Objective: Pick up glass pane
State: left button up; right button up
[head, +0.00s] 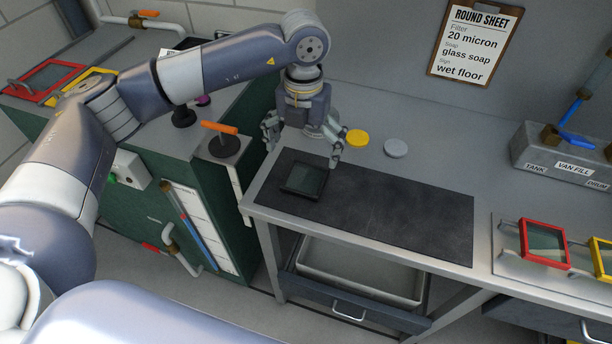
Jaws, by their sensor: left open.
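A dark, square glass pane (303,180) in a black frame lies flat on the left end of the black mat (400,215) on the grey bench. My left gripper (302,151) is open and empty, pointing down just behind and above this pane, with its fingers spread to left and right. The gap between the fingers and the pane is hard to judge. My right gripper is not in view.
Yellow (357,137) and grey (396,148) discs lie right of the gripper. Red-framed (543,243) and yellow-framed (602,258) panes are at the right. A grey tank block (560,155) stands behind them. The mat's right part is clear.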

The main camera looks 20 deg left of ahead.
aim_at(305, 178)
pick_arm(q)
notch_tip(305, 178, down, 3)
jog(key=shift+r, duration=0.1)
notch_tip(305, 178, down, 4)
jog(key=shift+d+f+p, duration=0.15)
jog(key=shift+p, duration=0.75)
jog(key=shift+w+f, duration=0.1)
jog(key=shift+f, duration=0.35)
jog(key=c, duration=1.3)
